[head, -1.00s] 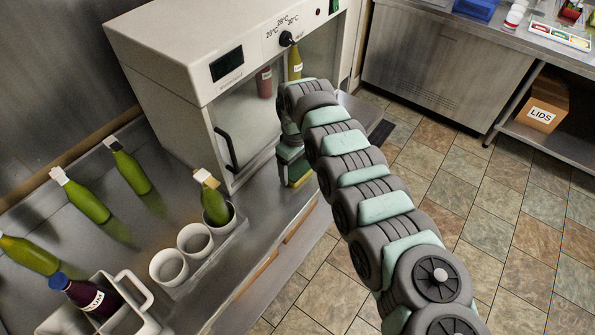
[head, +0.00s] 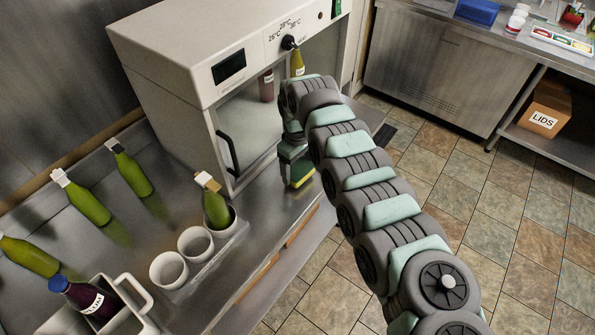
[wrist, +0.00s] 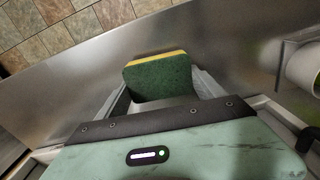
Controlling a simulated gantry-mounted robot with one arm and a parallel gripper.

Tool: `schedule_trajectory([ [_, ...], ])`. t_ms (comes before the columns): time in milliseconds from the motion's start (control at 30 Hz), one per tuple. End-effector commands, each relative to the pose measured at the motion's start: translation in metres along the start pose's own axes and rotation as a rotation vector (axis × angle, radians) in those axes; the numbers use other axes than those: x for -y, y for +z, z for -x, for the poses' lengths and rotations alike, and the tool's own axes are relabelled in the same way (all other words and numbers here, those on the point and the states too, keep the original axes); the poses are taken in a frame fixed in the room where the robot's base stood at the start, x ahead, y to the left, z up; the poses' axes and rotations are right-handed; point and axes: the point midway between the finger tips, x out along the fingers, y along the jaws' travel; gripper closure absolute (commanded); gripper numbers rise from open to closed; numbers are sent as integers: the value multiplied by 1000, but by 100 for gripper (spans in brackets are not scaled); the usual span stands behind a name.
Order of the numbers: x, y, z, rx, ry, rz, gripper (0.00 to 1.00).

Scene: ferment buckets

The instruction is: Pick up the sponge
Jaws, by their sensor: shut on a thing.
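The sponge (wrist: 160,79) is dark green with a yellow layer along one edge. In the wrist view it sits between the two fingers of my gripper (wrist: 163,92), which is shut on it. In the head view the sponge (head: 301,178) shows as a small green and yellow block below my gripper (head: 296,168), near the counter's front edge in front of the incubator. My arm hides part of that area. I cannot tell whether the sponge touches the counter.
The white incubator (head: 165,60) stands behind my gripper, with bottles inside. Left on the counter are green bottles (head: 88,203), a rack of white cups (head: 195,243) holding one bottle, and a white carrier (head: 148,326) with a dark bottle. Tiled floor (head: 430,195) lies right.

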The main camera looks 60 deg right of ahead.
Motion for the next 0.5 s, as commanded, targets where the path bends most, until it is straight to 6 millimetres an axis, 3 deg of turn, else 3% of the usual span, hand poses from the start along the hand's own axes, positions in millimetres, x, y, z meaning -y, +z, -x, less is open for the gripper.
schedule_trajectory([
  [500,0,-2,119,-5,5,2,58],
])
